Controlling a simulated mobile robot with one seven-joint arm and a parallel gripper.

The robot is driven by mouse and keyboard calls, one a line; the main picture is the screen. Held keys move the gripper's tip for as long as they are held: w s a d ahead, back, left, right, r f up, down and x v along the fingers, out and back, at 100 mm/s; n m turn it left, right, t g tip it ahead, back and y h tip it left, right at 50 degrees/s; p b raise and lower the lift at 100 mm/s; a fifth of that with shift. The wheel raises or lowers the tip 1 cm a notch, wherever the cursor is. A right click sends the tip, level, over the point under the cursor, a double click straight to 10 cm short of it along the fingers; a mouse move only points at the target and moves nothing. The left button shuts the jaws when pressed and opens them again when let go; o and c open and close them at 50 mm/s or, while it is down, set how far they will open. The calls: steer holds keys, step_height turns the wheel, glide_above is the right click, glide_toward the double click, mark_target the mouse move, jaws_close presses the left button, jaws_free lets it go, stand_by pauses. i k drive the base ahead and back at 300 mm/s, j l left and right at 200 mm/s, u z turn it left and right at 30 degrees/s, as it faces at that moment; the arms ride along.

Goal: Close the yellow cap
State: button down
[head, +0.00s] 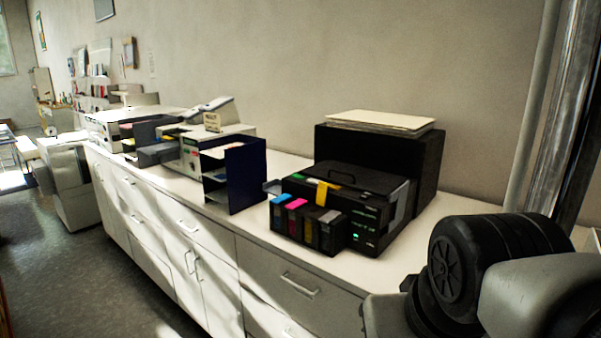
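A black ink-tank printer (375,187) stands on the white counter. A block of ink tanks (307,229) is on its front left side. The yellow cap (322,192) looks raised, standing up above the tanks, but it is too small to be sure of its angle. A blue cap (280,198) and a magenta cap (297,203) lie flat on their tanks at the left. My arm's dark joint and grey link fill the lower right corner, apart from the printer. My gripper is out of view.
The white counter (285,163) runs along the wall. A dark blue file organizer (245,178) stands left of the printer, with other office machines beyond it. A larger black box (428,160) with papers (383,121) on top stands behind the printer. A pole rises at the right.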

mark_target(322, 190)
steer(key=i+j+z, duration=0.5)
steer(key=i+j, duration=0.15)
steer(key=j, duration=0.3)
